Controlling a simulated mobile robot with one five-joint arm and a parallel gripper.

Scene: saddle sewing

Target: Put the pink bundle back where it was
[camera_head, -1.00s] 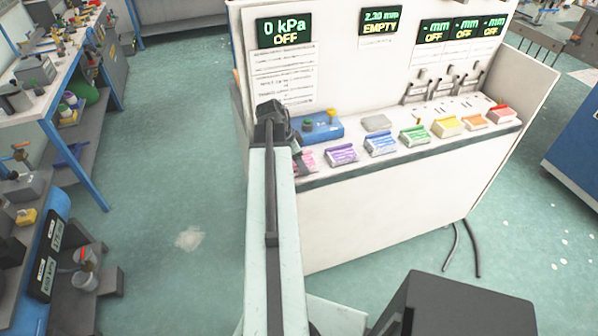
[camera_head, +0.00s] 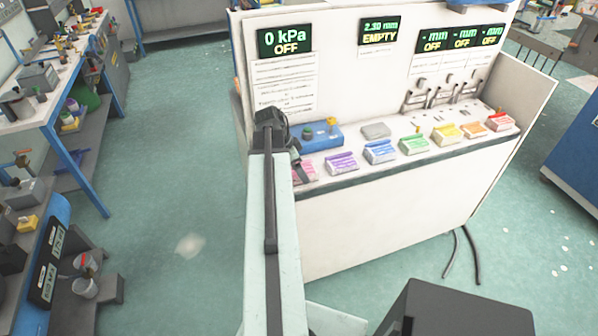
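The pink bundle (camera_head: 305,171) lies at the left end of a row of coloured bundles on the white bench's front ledge. My arm and gripper partly cover it. My gripper (camera_head: 294,160) is at the bundle's left side, at the far end of my pale arm. Its fingers are dark, small and mostly hidden, so I cannot tell whether they are open, shut or touching the bundle.
Purple (camera_head: 341,163), blue (camera_head: 380,151), green (camera_head: 413,144), yellow (camera_head: 447,133), orange (camera_head: 474,128) and red (camera_head: 500,121) bundles continue rightward along the ledge. A blue box (camera_head: 322,136) with knobs stands behind the pink bundle. Open floor (camera_head: 160,190) lies left.

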